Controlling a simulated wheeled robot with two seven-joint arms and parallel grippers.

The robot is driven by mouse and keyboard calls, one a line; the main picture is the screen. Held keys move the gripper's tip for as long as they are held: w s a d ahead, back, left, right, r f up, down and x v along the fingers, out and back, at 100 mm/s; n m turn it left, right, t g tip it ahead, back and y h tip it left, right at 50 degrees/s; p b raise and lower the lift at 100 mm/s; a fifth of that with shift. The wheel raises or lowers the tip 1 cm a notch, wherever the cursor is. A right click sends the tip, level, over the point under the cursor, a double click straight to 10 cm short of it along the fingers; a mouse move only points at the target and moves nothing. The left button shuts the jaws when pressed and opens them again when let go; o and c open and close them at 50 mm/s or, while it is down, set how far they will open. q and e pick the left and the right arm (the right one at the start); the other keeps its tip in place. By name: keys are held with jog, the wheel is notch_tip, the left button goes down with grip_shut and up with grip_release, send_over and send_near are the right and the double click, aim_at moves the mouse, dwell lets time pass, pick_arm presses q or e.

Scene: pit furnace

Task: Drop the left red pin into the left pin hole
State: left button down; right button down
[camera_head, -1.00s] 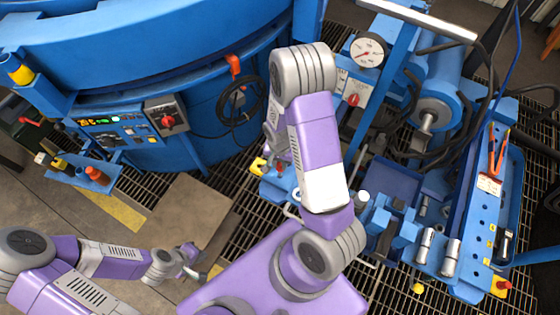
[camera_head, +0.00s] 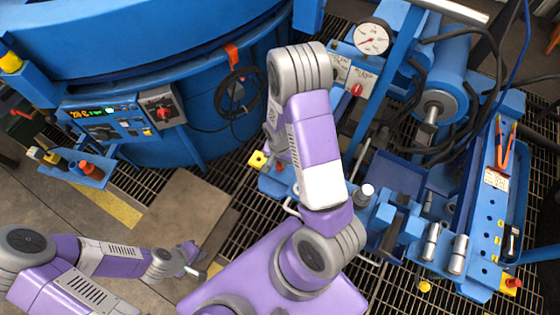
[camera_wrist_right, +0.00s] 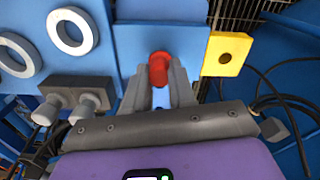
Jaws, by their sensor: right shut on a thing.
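The left red pin (camera_wrist_right: 159,68) stands between the fingertips of my right gripper (camera_wrist_right: 160,80) in the right wrist view. That gripper is shut on it. A yellow block (camera_wrist_right: 226,54) with a dark round hole is just to the right of the pin, apart from it. In the head view the yellow block (camera_head: 258,160) shows left of my right forearm, which hides most of the right gripper. My left gripper (camera_head: 194,262) is low at the left over the floor, away from the pin; its finger opening is too small to judge.
Another yellow block with a red pin (camera_head: 512,283) is at the fixture's lower right corner. A blue fixture (camera_head: 480,235) with metal cylinders stands at right. The furnace control panel (camera_head: 105,118) and a small blue shelf (camera_head: 85,172) are at left. White rings (camera_wrist_right: 70,30) and black hoses border the wrist view.

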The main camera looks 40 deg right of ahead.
jog(key=c, duration=0.9)
grip_release()
jog(key=shift+o, duration=0.2)
jog(key=shift+r+p, duration=1.6)
jog(key=shift+r, duration=2.2)
jog(key=shift+a, duration=0.1)
